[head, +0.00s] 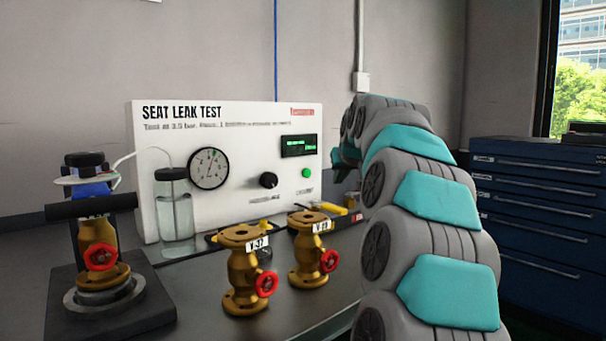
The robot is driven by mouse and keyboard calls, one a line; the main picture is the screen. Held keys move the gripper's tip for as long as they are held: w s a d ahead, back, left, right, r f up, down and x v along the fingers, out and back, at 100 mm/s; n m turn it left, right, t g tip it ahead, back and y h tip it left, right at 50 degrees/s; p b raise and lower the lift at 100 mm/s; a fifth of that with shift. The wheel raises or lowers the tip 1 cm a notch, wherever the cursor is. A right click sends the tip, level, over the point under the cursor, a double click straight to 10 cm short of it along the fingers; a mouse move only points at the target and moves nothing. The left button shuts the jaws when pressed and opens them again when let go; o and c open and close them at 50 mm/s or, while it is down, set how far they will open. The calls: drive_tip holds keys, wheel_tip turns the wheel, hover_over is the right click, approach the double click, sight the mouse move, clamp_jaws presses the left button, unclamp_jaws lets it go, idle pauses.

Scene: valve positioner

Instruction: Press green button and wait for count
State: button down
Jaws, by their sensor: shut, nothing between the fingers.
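The green button (306,173) is on the right part of the white seat leak test panel (230,130), below a small dark display (299,146) with lit green text too small to read. The button is uncovered, and nothing is seen touching it. My arm reaches in from the lower right toward the panel's right edge, and its far links end a little right of the button.
A round gauge (208,168) and black knob (268,180) are on the panel. A jar of clear liquid (174,208) stands before it. Brass valves V-17 (243,275) and V-19 (308,255) stand on the bench; another valve (97,240) sits in a fixture left. A blue drawer cabinet (540,205) stands right.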

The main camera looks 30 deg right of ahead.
sight(307, 173)
drive_tip(key=shift+w, duration=0.15)
drive_tip(key=shift+w+a+p, duration=0.2)
drive_tip(key=shift+w+p, duration=0.55)
drive_tip(key=shift+w, duration=1.4)
drive_tip(key=shift+w+a+p, duration=0.15)
drive_tip(key=shift+w+p, duration=0.6)
drive_tip(key=shift+w, duration=1.35)
drive_tip(key=shift+w, duration=0.1)
drive_tip(key=shift+w, duration=0.3)
drive_tip(key=shift+w+a+p, duration=0.1)
drive_tip(key=shift+w+p, duration=0.3)
drive_tip(key=shift+p, duration=0.05)
drive_tip(key=shift+s+b, duration=0.35)
drive_tip(key=shift+s, duration=0.5)
